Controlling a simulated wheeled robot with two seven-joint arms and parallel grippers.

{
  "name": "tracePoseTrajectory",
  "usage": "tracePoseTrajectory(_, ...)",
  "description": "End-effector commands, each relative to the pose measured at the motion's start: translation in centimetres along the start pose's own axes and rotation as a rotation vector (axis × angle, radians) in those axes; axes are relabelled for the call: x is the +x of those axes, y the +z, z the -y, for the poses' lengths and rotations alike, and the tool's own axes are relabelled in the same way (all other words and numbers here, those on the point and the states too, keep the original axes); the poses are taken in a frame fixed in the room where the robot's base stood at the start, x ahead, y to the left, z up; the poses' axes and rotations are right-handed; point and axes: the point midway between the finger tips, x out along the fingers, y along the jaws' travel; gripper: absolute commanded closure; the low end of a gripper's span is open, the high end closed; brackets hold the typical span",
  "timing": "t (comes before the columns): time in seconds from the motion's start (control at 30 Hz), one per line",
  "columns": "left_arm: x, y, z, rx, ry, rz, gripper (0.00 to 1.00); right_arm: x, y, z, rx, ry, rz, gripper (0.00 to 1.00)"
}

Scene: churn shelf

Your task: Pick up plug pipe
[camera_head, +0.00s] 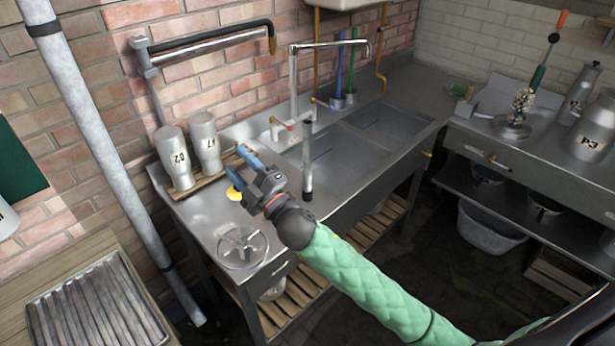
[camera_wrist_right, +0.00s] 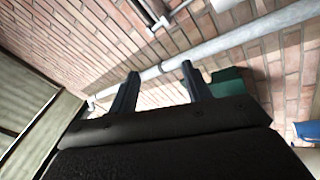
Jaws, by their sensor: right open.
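The plug pipe (camera_head: 308,160) appears to be the slim dark metal tube standing upright at the front of the sink. My right gripper (camera_head: 238,163) is to the left of the pipe, over the draining surface, apart from it. Its blue fingers point left, away from the pipe. In the right wrist view the fingers (camera_wrist_right: 158,80) are spread with nothing between them, and the pipe does not show there. My left gripper is not in view.
Two metal churns (camera_head: 205,142) stand on a wooden rack behind my right gripper. A round spoked item (camera_head: 243,247) lies at the counter's front left. A tall tap (camera_head: 293,85) rises behind the pipe. The sink basin (camera_head: 385,125) to the right looks empty.

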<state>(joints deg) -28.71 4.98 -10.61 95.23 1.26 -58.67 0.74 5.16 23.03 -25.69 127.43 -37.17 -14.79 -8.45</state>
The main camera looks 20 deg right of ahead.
Motion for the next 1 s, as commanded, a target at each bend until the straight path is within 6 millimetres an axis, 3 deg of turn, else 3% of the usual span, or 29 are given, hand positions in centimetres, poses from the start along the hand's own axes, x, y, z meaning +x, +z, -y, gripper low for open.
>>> tracePoseTrajectory(0.2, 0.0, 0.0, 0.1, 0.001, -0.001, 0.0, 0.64, 3.6, -5.7, -2.0, -0.272, 0.056, -0.363, 0.51)
tracePoseTrajectory(0.4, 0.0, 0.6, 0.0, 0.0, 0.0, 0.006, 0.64, 4.7, -9.7, -1.9, -0.526, 0.063, -0.685, 0.51)
tracePoseTrajectory(0.53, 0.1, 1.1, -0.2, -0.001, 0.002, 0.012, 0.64, 4.8, -11.0, -1.1, -0.693, 0.043, -0.888, 0.51)
tracePoseTrajectory(0.77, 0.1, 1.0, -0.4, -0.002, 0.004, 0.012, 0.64, 4.1, -10.2, 0.6, -0.984, -0.053, -1.232, 0.51)
tracePoseTrajectory(1.0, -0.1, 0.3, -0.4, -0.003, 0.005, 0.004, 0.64, 3.2, -5.2, 1.2, -1.268, -0.25, -1.556, 0.51)
